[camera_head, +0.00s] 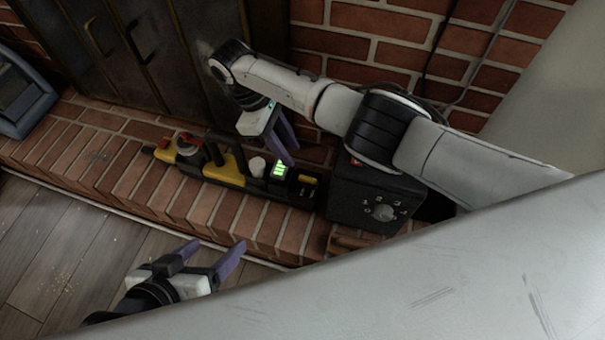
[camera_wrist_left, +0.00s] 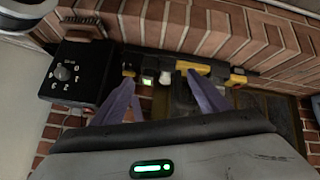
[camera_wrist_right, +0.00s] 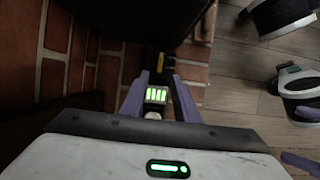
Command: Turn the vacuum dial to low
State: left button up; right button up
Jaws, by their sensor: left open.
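A black box (camera_head: 365,192) stands on the brick hearth at the right. Its front carries a round grey dial (camera_head: 383,212) with small white marks around it; the setting is too small to read. The dial also shows in the left wrist view (camera_wrist_left: 62,73). My left gripper (camera_head: 212,254) is open and empty at the lower left, apart from the dial. My right gripper (camera_head: 292,157) is above the black and yellow tool, left of the box. Its fingers show a gap around the lit green display (camera_wrist_right: 156,95) in the right wrist view; whether they touch anything is unclear.
The long black and yellow tool (camera_head: 222,168) lies on the brick hearth (camera_head: 180,198), left of the box. Dark metal doors (camera_head: 130,50) and a brick wall are behind. A blue-grey object (camera_head: 20,95) stands far left.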

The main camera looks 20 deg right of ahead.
aim_at(306, 178)
jog(key=b+x, duration=0.2)
jog(key=x, duration=0.6)
jog(key=shift+d+f+b, duration=0.1)
jog(key=shift+f+b, duration=0.2)
jog(key=shift+f, duration=0.05)
jog(key=shift+s+d+f, duration=0.15)
jog(key=shift+f, duration=0.3)
pick_arm(q)
jog(key=shift+w+d+r+t+h, duration=0.2)
jog(key=shift+d+r+t+h, duration=0.1)
jog(key=shift+d+r, duration=0.25)
jog(key=shift+w+d+r+t+h, duration=0.15)
jog(key=shift+d+r+t+h, duration=0.15)
jog(key=shift+r, duration=0.3)
pick_arm(e)
grip_shut()
